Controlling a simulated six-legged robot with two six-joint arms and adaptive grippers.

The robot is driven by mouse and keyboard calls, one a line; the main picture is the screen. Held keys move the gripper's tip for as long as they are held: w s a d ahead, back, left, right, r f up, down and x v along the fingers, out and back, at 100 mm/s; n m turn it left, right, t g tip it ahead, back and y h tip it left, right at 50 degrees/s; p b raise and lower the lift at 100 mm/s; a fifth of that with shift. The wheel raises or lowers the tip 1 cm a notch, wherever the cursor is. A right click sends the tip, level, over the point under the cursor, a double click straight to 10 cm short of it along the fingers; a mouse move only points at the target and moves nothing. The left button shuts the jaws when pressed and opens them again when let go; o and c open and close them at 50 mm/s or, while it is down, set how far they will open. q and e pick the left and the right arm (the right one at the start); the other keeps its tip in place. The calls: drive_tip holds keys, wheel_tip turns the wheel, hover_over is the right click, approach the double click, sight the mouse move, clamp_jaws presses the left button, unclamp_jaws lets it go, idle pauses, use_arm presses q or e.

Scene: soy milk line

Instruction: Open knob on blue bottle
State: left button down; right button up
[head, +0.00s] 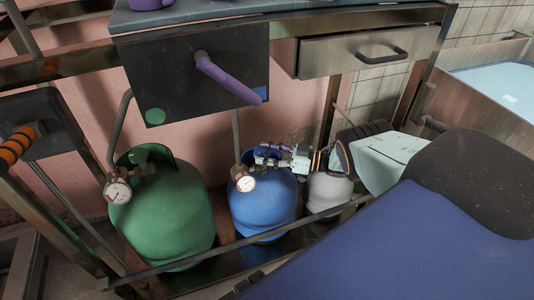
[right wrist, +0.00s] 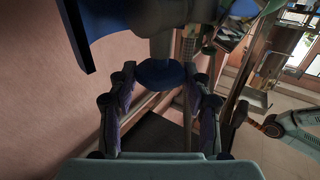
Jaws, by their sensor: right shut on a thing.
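The blue bottle (head: 262,205) stands upright in the middle of the head view, between a green and a grey bottle. A round gauge (head: 245,182) sits at its top left. My right gripper (head: 272,160) reaches in from the right to the valve at its top. In the right wrist view, the round blue knob (right wrist: 160,74) lies between my right gripper's fingers (right wrist: 160,82), which are shut on it. In the head view the gripper and valve parts overlap, so the knob is hard to make out. My left gripper is not in view.
A green bottle (head: 165,220) with a gauge stands at left, a grey bottle (head: 328,190) at right. A metal rail (head: 240,246) runs in front of them. Above are a dark panel with a purple lever (head: 228,78) and a drawer (head: 365,52). An orange-black handle (head: 18,146) is far left.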

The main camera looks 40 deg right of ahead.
idle(0.4)
drive_tip(key=o, duration=1.1)
drive_tip(key=v, duration=1.2)
